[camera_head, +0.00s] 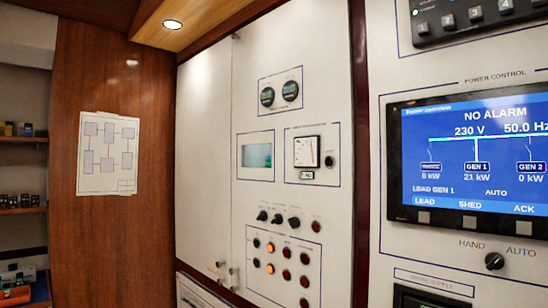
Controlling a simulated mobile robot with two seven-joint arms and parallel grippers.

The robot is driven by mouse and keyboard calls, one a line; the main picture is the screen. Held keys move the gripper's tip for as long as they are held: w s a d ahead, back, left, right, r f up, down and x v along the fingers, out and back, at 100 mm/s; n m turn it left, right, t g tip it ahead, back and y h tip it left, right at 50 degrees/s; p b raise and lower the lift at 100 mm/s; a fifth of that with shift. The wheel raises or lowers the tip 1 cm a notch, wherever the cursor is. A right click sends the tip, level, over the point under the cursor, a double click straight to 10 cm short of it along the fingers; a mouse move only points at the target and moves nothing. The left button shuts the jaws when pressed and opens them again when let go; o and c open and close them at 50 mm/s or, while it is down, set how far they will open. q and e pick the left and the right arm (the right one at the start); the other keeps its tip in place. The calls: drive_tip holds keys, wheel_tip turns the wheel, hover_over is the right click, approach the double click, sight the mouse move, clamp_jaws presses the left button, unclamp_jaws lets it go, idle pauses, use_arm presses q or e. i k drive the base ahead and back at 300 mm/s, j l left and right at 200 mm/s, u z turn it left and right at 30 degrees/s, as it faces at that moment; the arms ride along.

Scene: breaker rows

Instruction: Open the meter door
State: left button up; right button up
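The white meter door (325,85) stands in the middle of the head view. It carries two small round gauges (279,94), a display with a pale green screen (257,155), and a square dial meter (306,152). Below these are black knobs and several red and orange lamps. The door looks shut, its face in line with the plain white panel (204,160) on its left. Small metal fittings (226,272), perhaps a handle or latch, show low near the seam between the two. Neither of my grippers is in view.
On the right, a panel holds a blue power control screen (474,155) and a HAND/AUTO knob (494,261). On the left, a wooden wall (110,240) bears a paper diagram (107,153). Shelves with small items (20,201) stand at the far left.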

sight(292, 90)
drive_tip(key=z, duration=0.45)
drive_tip(key=i+j+z, duration=0.5)
drive_tip(key=j+z, duration=0.25)
drive_tip(key=j, duration=0.15)
drive_tip(key=i+j, duration=0.15)
drive_tip(key=j, duration=0.2)
drive_tip(key=i+j+z, duration=0.1)
drive_tip(key=j, duration=0.25)
drive_tip(key=i+j, duration=0.1)
drive_tip(key=j, duration=0.3)
